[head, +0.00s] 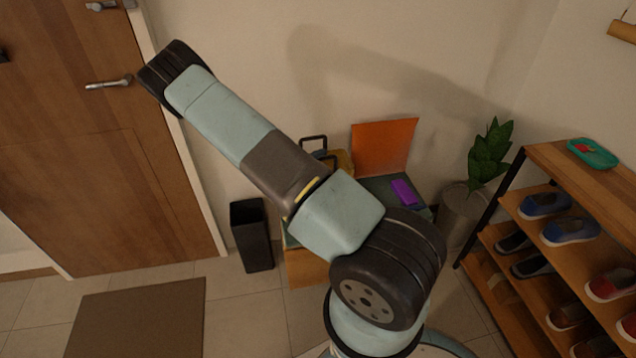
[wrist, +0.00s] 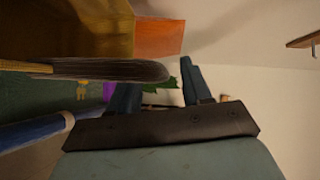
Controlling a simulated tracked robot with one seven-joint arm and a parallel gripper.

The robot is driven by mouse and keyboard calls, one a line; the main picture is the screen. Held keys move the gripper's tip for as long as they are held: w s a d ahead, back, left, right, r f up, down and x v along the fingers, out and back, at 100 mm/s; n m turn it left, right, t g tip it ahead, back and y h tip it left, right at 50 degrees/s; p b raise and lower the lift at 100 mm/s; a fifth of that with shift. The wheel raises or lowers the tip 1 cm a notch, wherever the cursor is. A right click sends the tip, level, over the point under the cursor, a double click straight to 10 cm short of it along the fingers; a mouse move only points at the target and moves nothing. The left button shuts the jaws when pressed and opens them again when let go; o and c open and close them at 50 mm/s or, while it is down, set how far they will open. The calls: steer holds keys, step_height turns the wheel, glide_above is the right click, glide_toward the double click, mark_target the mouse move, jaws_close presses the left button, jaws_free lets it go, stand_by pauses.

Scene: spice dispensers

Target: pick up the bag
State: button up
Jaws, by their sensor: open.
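What looks like the bag is a yellow-tan thing (head: 346,160) with black handles, mostly hidden behind my arm in the head view. A large yellow-brown surface (wrist: 118,28) at the upper left of the wrist view may be the same bag, seen very close. My gripper (wrist: 160,78) shows in the wrist view with its two blue-grey fingers apart and nothing clearly between them. The yellow-brown surface lies above and left of the fingers, with no contact visible. The head view does not show my gripper.
An orange panel (head: 384,147) stands by a bench with a purple item (head: 404,192). A black bin (head: 251,235), a potted plant (head: 489,152) and a shoe rack (head: 545,158) are around. Dark (wrist: 110,69) and blue (wrist: 38,130) long objects lie near my fingers in the wrist view.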

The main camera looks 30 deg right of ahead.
steer(key=shift+x, duration=0.95)
steer(key=shift+c, duration=0.4)
jaws_close()
